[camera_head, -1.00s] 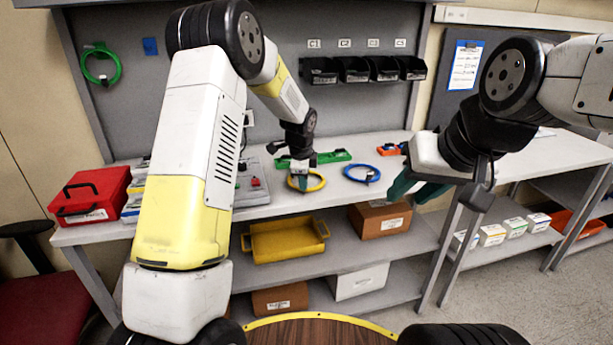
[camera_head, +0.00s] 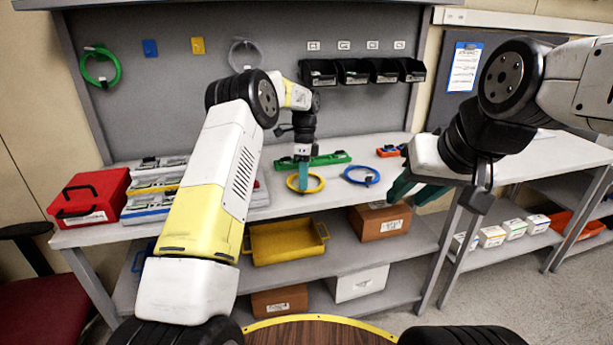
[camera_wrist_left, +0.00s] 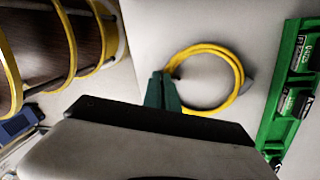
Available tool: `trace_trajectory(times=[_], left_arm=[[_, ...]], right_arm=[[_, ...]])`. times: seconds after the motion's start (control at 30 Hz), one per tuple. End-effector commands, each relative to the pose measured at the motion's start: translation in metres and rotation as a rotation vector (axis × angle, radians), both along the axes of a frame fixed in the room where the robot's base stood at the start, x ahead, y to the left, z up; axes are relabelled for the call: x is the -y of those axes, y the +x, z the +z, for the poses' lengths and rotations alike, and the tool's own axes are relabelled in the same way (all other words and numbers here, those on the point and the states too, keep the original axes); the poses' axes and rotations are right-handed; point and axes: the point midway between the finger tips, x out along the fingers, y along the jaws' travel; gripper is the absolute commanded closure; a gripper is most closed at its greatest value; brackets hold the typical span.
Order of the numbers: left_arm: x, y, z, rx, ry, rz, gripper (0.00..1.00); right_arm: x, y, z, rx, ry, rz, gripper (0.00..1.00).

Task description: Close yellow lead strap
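The yellow lead (camera_head: 319,186) lies coiled in a ring on the bench top. It also shows in the left wrist view (camera_wrist_left: 240,72), with a dark end piece (camera_wrist_left: 249,86) on its right side. My left gripper (camera_head: 302,186) points down at the coil's left part. In the left wrist view its green fingertips (camera_wrist_left: 163,76) are close together at the coil's left edge. The strap cannot be made out, and I cannot tell whether anything is between the fingers. My right gripper (camera_head: 416,196) is open and empty, in front of the bench at the right.
A green rail (camera_head: 328,159) lies behind the yellow coil. A blue coiled lead (camera_head: 361,176) lies to its right, with an orange block (camera_head: 389,151) beyond. A red case (camera_head: 88,199) and grey trays stand at left. Clear bench surface lies in front of the coils.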

Motion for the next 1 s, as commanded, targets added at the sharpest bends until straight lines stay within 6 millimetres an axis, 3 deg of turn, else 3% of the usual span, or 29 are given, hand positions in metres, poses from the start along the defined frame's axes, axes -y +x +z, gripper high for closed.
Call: trace_trajectory(times=[0.4, 0.9, 1.0], left_arm=[[0.0006, 0.0036, -0.0017, -0.109, 0.007, 0.0, 1.0], [0.0005, 0.0036, -0.0011, -0.119, 0.008, 0.0, 1.0], [0.0006, 0.0037, -0.0011, -0.119, 0.008, 0.0, 0.78]], right_arm=[[0.0, 0.0, 0.0, 0.0, 0.0, 0.0, 0.64], [0.0, 0.0, 0.0, 0.0, 0.0, 0.0, 0.64], [0.0, 0.0, 0.0, 0.0, 0.0, 0.0, 0.64]])
